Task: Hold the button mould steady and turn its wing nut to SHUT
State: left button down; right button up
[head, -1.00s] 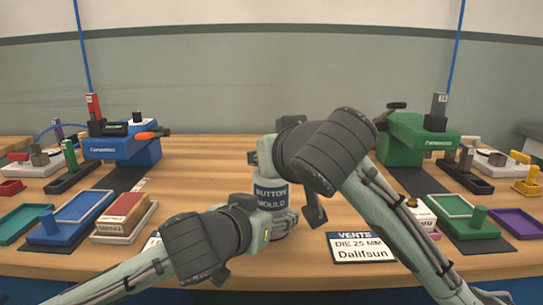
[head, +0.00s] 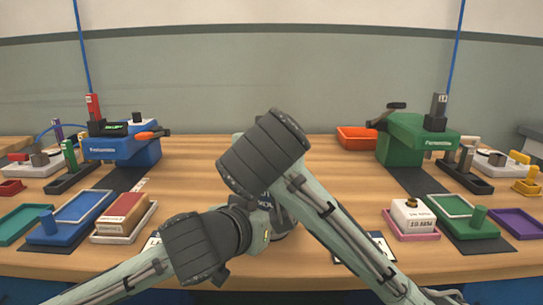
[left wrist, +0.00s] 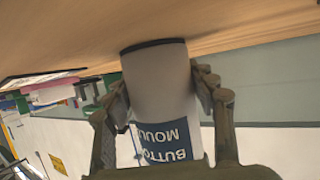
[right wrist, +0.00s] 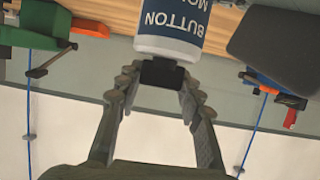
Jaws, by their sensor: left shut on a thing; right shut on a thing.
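The button mould is a pale cylinder with a blue label. In the left wrist view the mould (left wrist: 160,85) stands on the wooden bench between the two fingers of my left gripper (left wrist: 162,92), which is shut on its body. In the right wrist view the mould's labelled top (right wrist: 172,28) carries a dark wing nut (right wrist: 162,73). My right gripper (right wrist: 160,84) is shut on the wing nut, a finger on each side. In the head view my right arm hides most of the mould (head: 265,202); the nut and any SHUT mark cannot be seen.
A blue press (head: 120,148) stands at the left and a green press (head: 405,142) at the right. An orange tray (head: 356,138) is at the back. A white bottle block (head: 413,214) sits in a pink tray, right of a partly hidden sign (head: 378,246). The bench behind the mould is clear.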

pick_arm(q)
jog(key=shift+r, duration=0.25)
pick_arm(e)
jog(key=o, duration=1.2)
pick_arm(q)
jog(key=shift+f, duration=0.1)
pick_arm(e)
jog(key=shift+s+a+r, duration=0.15)
jog(key=shift+s, duration=0.3)
jog(key=v, duration=0.6)
jog(key=shift+s+r, duration=0.15)
jog(key=shift+s, duration=0.05)
pick_arm(q)
jog(key=shift+c, duration=2.3)
grip_release()
